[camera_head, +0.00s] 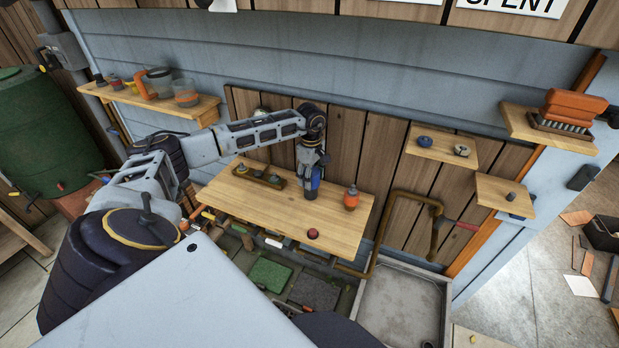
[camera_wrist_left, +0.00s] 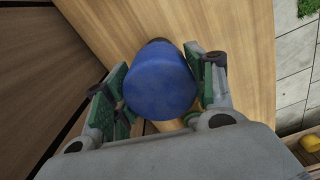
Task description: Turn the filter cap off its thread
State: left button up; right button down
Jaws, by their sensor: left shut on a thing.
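A round blue cap (camera_wrist_left: 160,85) sits between the two green-padded fingers of my left gripper (camera_wrist_left: 160,92) in the left wrist view. The fingers are shut on its sides. A small dark part shows just beyond its far edge; what lies beneath it is hidden. In the head view my left gripper (camera_head: 311,172) points down at the wooden worktop, and the blue body (camera_head: 312,185) shows below it, upright. I cannot see whether the cap is still on its thread. My right gripper is not in view.
An orange jar (camera_head: 351,199) stands on the worktop (camera_head: 272,222) right of the gripper. A dark red knob (camera_head: 313,233) lies near the front edge. A wooden tray (camera_head: 240,173) with small fittings is at left. A pipe (camera_head: 402,197) runs at right. The worktop's front left is clear.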

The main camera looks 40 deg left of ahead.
pick_arm(q)
jog(key=shift+r+p, duration=0.4)
jog(key=shift+r, duration=0.4)
dwell(0.7)
jog(key=shift+r+p, duration=2.1)
jog(key=shift+r, duration=1.55)
jog(key=shift+r, duration=0.15)
jog(key=shift+d, duration=0.1)
